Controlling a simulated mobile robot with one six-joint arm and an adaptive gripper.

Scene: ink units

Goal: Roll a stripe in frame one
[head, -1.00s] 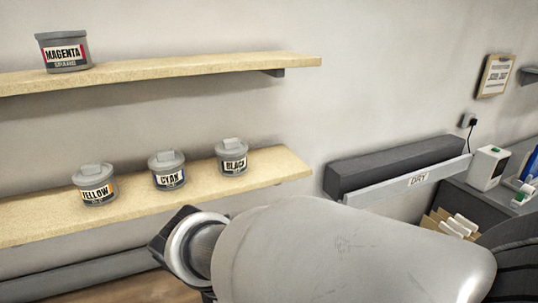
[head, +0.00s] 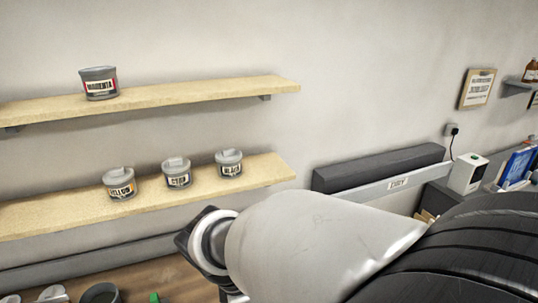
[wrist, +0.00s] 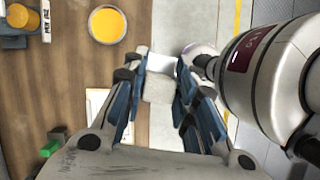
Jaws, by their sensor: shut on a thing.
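My gripper (wrist: 160,95) shows in the wrist view, its blue-padded fingers shut on a pale grey block-like thing (wrist: 158,88). I cannot tell for sure what it is, and no roller is clearly recognisable. An open round pot of yellow ink (wrist: 107,24) stands on the bench, ahead and to the left of the fingers. A white sheet or frame (wrist: 97,100) lies left of the fingers, partly hidden by them. In the head view my arm hides the gripper.
Yellow (head: 120,184), cyan (head: 177,173) and black (head: 229,164) tins stand on the lower shelf, a magenta tin (head: 99,83) on the upper. A grey rack marked DRY (head: 398,184) is at right. A green block (wrist: 50,148) lies on the bench's left side.

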